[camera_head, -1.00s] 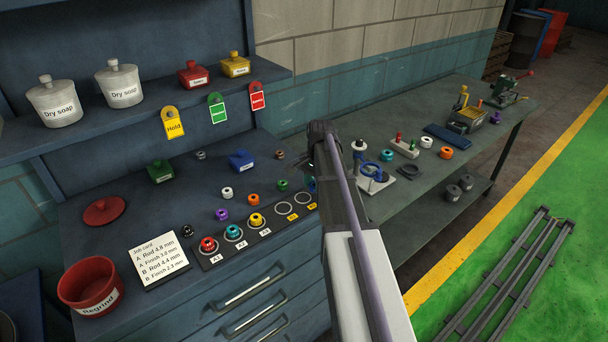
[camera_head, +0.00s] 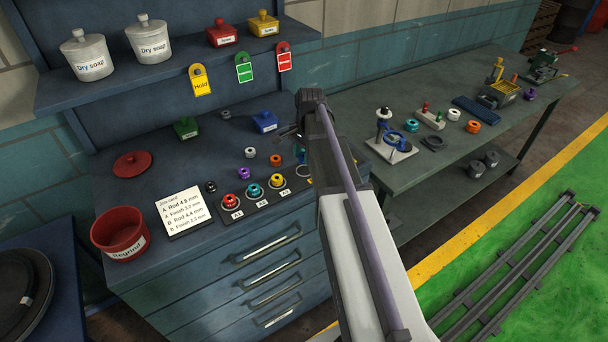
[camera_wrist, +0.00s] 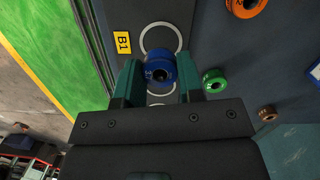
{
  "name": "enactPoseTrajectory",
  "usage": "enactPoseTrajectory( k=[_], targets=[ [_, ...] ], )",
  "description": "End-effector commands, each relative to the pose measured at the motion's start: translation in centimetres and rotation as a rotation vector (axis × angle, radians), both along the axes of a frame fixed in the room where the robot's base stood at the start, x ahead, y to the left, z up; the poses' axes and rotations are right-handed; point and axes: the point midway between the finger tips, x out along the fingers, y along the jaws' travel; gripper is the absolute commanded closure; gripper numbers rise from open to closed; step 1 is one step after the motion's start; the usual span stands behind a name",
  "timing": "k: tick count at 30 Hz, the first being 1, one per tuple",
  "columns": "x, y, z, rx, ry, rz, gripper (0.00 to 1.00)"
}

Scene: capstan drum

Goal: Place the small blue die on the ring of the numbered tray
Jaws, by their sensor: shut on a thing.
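My gripper (camera_wrist: 159,74) is shut on the small blue die (camera_wrist: 159,69), a round collar with a dark central hole, held between the two teal fingers. The die is over the dark numbered tray (camera_wrist: 128,18). In the wrist view it overlaps the lower edge of a white ring (camera_wrist: 161,24) beside the yellow B1 label (camera_wrist: 122,43); another ring (camera_wrist: 160,98) shows partly between the fingers. I cannot tell the die's height above the tray. In the head view my arm hides the gripper and the tray's (camera_head: 248,211) right end. Red (camera_head: 229,202), teal (camera_head: 254,191) and yellow (camera_head: 277,181) dies sit on its left rings.
Loose orange (camera_wrist: 246,5), green (camera_wrist: 214,81) and brown (camera_wrist: 267,113) dies lie beside the tray in the wrist view. A job card (camera_head: 184,212) and red Regrind bin (camera_head: 120,233) are left of the tray. A shelf (camera_head: 170,65) hangs above.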

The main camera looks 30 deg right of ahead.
Motion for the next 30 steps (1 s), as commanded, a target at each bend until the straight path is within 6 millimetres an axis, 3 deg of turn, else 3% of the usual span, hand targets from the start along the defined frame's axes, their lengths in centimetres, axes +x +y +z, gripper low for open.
enactPoseTrajectory(
  k=[4, 9, 20, 21, 30],
  targets=[
    [0.0, 0.0, -0.9, 0.0, 0.0, 0.0, 0.92],
    [0.0, 0.0, -4.2, 0.0, 0.0, 0.0, 0.92],
    [0.0, 0.0, -4.2, 0.0, 0.0, 0.0, 0.92],
    [0.0, 0.0, -4.2, 0.0, 0.0, 0.0, 0.64],
    [0.0, 0.0, -4.1, 0.0, 0.0, 0.0, 0.4]
  ],
)
